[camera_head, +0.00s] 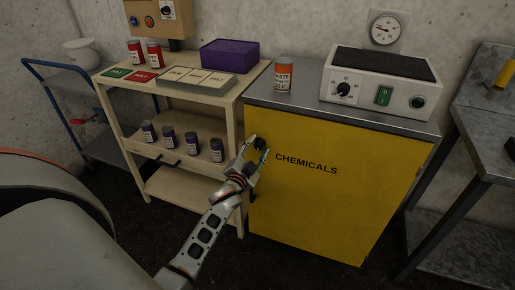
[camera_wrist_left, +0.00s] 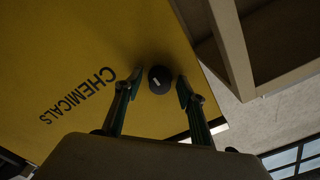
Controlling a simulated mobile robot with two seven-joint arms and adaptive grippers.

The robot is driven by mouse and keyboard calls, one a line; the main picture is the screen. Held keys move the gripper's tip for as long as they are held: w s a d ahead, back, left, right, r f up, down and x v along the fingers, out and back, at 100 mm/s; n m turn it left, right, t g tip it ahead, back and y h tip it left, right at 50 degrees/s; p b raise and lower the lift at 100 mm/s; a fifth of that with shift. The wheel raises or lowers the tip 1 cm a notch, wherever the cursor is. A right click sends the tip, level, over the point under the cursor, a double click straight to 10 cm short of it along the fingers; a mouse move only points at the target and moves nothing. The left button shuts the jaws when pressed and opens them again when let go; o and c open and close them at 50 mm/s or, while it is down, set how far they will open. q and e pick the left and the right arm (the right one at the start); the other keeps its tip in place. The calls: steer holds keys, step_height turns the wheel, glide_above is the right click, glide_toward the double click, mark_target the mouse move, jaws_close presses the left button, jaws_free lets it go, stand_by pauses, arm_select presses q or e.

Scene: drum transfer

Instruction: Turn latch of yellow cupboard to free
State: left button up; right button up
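The yellow cupboard (camera_head: 322,205), marked CHEMICALS, stands in the middle right of the head view. Its latch is a round black knob (camera_wrist_left: 160,79) with a white mark, near the door's edge in the left wrist view. My left gripper (camera_head: 257,148) is at the upper left of the door, in front of the latch. In the left wrist view my left gripper (camera_wrist_left: 158,84) is open, with one finger on each side of the knob and small gaps seeming to remain. In the head view the gripper largely hides the latch. My right gripper is not in view.
An orange-labelled can (camera_head: 283,76) and a white device (camera_head: 378,84) stand on the cupboard top. A wooden shelf (camera_head: 236,105) with several small jars is close to the left. A metal table (camera_head: 489,130) stands at the right, and a blue trolley (camera_head: 60,100) far left.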

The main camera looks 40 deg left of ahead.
arm_select(q)
steer(key=shift+s, duration=0.15)
steer(key=v, duration=1.1)
steer(key=shift+s, duration=0.35)
steer(key=shift+d, duration=0.1)
steer(key=s+d+f+g+h+p, duration=0.2)
steer(key=s+d+f, duration=0.2)
steer(key=s+d, duration=0.2)
steer(key=s+d+f+n+g+h+p, duration=0.1)
steer(key=s+d+f+g+h+p, duration=0.1)
steer(key=s+d+f, duration=0.3)
steer(key=s+d+f+n+g+h+p, duration=0.1)
steer(key=s+d+f+g+h, duration=0.2)
steer(key=s+d, duration=0.6)
steer(key=s+f, duration=0.2)
steer(key=s, duration=0.1)
steer(key=shift+s+p, duration=0.2)
steer(key=shift+p, duration=0.2)
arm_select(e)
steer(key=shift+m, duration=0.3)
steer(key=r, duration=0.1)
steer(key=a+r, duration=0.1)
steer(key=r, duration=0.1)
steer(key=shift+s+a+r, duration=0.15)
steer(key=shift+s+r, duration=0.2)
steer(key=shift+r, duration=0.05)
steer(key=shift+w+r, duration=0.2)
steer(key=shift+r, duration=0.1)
